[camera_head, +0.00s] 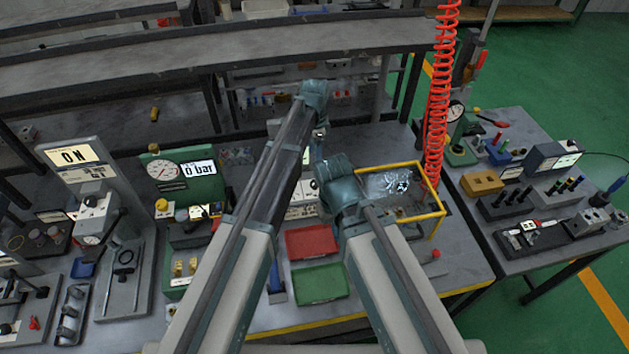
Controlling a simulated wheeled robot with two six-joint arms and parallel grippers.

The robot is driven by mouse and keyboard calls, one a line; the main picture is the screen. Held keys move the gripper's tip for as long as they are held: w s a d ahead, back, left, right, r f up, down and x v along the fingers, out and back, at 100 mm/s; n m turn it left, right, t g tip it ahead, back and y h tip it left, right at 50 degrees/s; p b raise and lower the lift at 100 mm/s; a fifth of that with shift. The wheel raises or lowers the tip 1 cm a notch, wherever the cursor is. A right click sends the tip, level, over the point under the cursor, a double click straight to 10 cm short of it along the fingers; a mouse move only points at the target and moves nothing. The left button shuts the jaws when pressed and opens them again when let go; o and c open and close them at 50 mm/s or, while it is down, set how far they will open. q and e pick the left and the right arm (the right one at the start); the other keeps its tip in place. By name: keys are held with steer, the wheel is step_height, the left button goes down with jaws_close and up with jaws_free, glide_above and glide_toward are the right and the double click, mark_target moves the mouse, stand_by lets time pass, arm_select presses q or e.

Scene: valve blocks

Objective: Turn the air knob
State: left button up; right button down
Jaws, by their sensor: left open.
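A green test unit (180,172) stands on the bench at left, with a round dial gauge and a display (199,169) reading "0 bar". A small yellow knob (161,205) sits at its lower left. I cannot tell for sure which knob is the air knob. My left gripper (319,138) is open and small in view, above the back middle of the bench, well right of the green unit and not touching it. My right arm ends at a wrist near the bench's middle. Its gripper (316,184) is mostly hidden, and its jaws cannot be made out.
A red tray (311,241) and a green tray (320,284) lie between my arms. A yellow-framed clear box (430,226) stands right of my right wrist. A red coiled hose (437,100) hangs behind it.

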mark_target(314, 183)
arm_select(q)
step_height(314, 183, down, 13)
steer(key=b, duration=1.2)
jaws_close()
